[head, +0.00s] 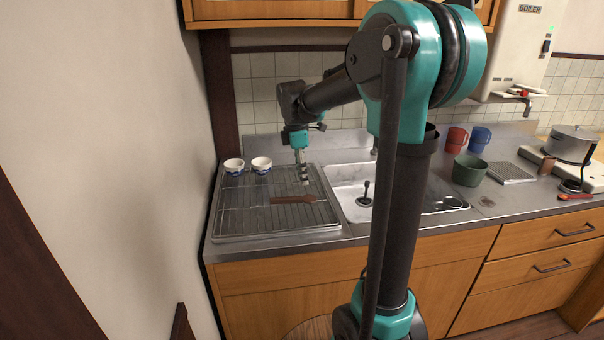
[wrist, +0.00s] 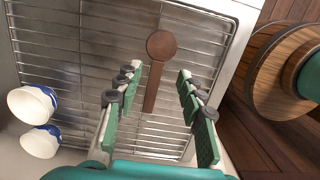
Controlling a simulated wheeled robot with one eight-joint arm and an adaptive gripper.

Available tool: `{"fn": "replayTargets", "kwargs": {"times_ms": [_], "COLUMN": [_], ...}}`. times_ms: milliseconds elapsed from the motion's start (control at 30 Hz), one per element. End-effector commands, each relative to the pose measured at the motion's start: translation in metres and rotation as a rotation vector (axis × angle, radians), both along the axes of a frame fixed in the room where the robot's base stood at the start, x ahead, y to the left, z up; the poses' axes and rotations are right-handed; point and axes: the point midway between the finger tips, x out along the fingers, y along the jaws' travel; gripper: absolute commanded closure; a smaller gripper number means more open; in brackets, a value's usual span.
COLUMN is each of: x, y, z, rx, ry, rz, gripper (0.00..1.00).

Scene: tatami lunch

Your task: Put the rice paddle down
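The rice paddle (head: 293,199) is brown and lies flat on the wire drying rack (head: 238,215) on the counter, left of the sink. In the wrist view the paddle (wrist: 160,48) shows its round head away from me and its handle pointing back between my fingers. My gripper (head: 304,180) is above the rack, near the paddle. In the wrist view its two green-padded fingers (wrist: 158,92) are wide apart, with clear gaps on both sides of the handle. Nothing is held between them.
Two white and blue cups (head: 247,166) stand at the rack's back left. The sink (head: 343,190) is right of the rack. A green pot (head: 469,170), red mug (head: 456,140) and blue mug (head: 479,139) stand beyond it. A wall borders the rack's left side.

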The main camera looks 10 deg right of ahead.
Motion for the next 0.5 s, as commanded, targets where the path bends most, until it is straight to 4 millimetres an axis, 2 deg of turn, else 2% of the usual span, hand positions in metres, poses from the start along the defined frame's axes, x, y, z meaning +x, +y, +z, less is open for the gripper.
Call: {"fn": "replayTargets", "kwargs": {"times_ms": [133, 233, 500], "x": [0.0, 0.0, 0.0], "y": [0.0, 0.001, 0.007], "z": [0.004, 0.015, 0.069], "rx": [0.0, 0.0, 0.0], "ry": [0.0, 0.0, 0.0], "rz": [0.0, 0.0, 0.001], "gripper": [0.61, 0.61, 0.61]}}
